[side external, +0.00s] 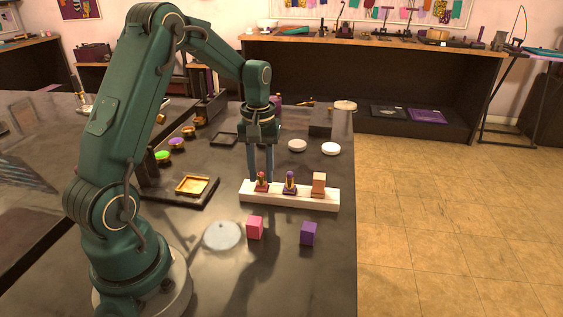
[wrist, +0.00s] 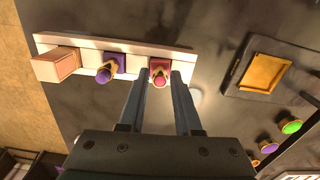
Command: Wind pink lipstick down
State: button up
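The pink lipstick (side external: 262,182) stands upright and uncapped at the left end of the white rack (side external: 290,200); its reddish base and gold collar show. In the wrist view the pink lipstick (wrist: 160,74) appears between the two fingertips. My gripper (side external: 261,177) points down over it. In the wrist view my gripper (wrist: 159,80) is open, with a finger on either side of the lipstick and visible gaps. Whether a finger touches it cannot be told.
A purple lipstick (side external: 290,184) and a copper-coloured closed one (side external: 319,185) share the rack. A pink block (side external: 255,228) and a purple block (side external: 308,233) sit in front. A black tray with a gold frame (side external: 193,186) lies left. A round disc (side external: 222,236) lies near my base.

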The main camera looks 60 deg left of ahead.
dwell(0.3)
jog(key=m, duration=0.5)
jog(key=shift+m, duration=0.3)
jog(key=m, duration=0.5)
grip_shut()
